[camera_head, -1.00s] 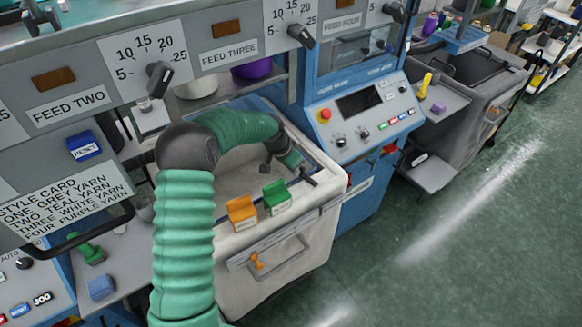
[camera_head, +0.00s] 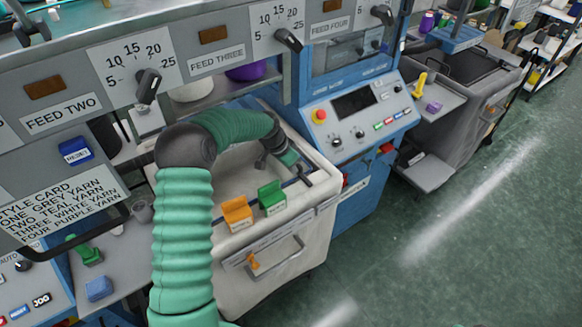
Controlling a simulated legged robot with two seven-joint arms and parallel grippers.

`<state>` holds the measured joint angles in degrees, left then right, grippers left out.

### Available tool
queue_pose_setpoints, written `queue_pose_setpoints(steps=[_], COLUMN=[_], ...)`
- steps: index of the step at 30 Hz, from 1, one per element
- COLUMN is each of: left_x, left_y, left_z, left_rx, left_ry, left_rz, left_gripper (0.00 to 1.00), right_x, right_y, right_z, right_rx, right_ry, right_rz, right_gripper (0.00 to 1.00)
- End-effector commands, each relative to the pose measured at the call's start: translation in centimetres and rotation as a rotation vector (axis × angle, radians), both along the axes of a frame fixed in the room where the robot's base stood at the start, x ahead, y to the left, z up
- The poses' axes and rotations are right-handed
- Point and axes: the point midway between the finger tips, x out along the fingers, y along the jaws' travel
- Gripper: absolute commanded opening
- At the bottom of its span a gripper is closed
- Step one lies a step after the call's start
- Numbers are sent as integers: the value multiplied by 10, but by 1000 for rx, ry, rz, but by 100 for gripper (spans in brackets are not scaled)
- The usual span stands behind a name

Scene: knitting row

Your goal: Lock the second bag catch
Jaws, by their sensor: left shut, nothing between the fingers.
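A pale cream bag bin (camera_head: 300,229) stands under the machine. An orange catch (camera_head: 237,213) and a green catch (camera_head: 272,198) stand side by side on its front rim, each with a small label too small to read. Both look upright. Which one is the second catch, and whether either is locked, I cannot tell. My left arm reaches over the bin in a green sleeve. My left gripper (camera_head: 301,177) is shut and empty near the bin's right rim, behind and right of the green catch and apart from it. My right gripper is out of view.
The bin front has a handle (camera_head: 278,261) and a small orange piece (camera_head: 254,262). A blue control panel (camera_head: 362,112) with a red button stands right of the bin. The feed dial panel (camera_head: 146,70) hangs above. Open green floor (camera_head: 450,255) lies at right.

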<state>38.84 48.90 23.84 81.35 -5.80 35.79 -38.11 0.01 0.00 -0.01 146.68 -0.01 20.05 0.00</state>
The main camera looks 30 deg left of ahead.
Motion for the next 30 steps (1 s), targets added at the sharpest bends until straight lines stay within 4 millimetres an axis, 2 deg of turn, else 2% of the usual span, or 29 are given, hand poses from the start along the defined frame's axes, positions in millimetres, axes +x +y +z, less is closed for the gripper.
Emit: queue_pose_setpoints(steps=[5,12,15,18,23,26,29,30], left_x=[-6,-29,-35,-39,-40,-46,-66,-82], left_y=[4,12,14,14,14,-3,-48,-70], left_z=[22,79,96,106,109,104,90,82], left_rx=[0,1,1,0,-1,5,25,37], left_ry=[-6,-3,-3,0,1,19,64,85], left_rz=[1,3,2,1,0,1,17,34], left_gripper=[0,0,0,0,0,0,0,0], right_x=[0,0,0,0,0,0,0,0], right_y=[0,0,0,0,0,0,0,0], right_z=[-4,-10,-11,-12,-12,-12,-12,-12], right_rx=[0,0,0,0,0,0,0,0], right_ry=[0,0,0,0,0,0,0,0], right_rz=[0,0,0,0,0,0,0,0], right_gripper=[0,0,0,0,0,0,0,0])
